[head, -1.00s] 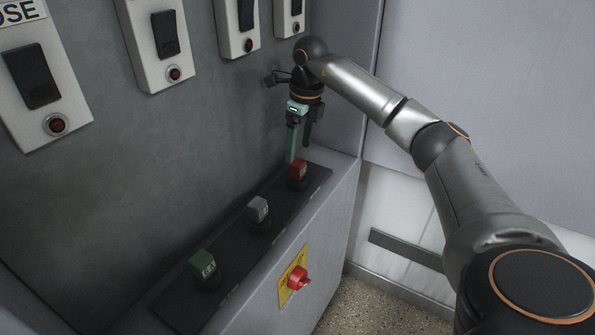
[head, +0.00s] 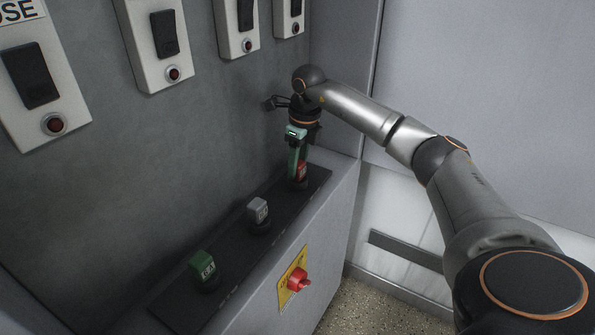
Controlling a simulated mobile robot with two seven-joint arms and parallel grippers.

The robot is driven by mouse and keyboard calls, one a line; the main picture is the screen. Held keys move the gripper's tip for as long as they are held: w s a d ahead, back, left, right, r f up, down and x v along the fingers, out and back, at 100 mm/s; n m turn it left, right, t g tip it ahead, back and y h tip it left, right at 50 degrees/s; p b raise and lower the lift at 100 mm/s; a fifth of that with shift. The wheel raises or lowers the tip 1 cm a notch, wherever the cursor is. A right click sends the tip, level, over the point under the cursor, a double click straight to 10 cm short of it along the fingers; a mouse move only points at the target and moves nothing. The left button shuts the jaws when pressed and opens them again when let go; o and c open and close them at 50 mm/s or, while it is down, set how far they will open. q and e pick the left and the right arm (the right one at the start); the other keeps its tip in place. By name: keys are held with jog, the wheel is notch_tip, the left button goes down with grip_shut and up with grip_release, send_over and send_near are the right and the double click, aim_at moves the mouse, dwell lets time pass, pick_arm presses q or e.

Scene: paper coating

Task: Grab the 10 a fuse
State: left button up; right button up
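Three fuses stand in a row on the dark strip (head: 232,232) of the grey ledge: a green one (head: 203,266) nearest, a grey one (head: 257,211) in the middle and a red one (head: 302,171) farthest. Their labels are too small to read, so I cannot tell the rating of each. My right gripper (head: 298,172) points down at the red fuse, with its greenish fingers beside it and partly hiding it. The fuse appears to be still in its place on the strip. I cannot tell whether the fingers press on it. My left gripper is not in view.
Several white switch boxes with dark switches and red lamps hang on the wall, such as the one at the left (head: 58,123). A red knob (head: 298,281) on a yellow plate (head: 285,287) juts from the ledge's front. The floor is speckled.

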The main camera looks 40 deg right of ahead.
grip_shut()
jog(key=shift+r, duration=0.1)
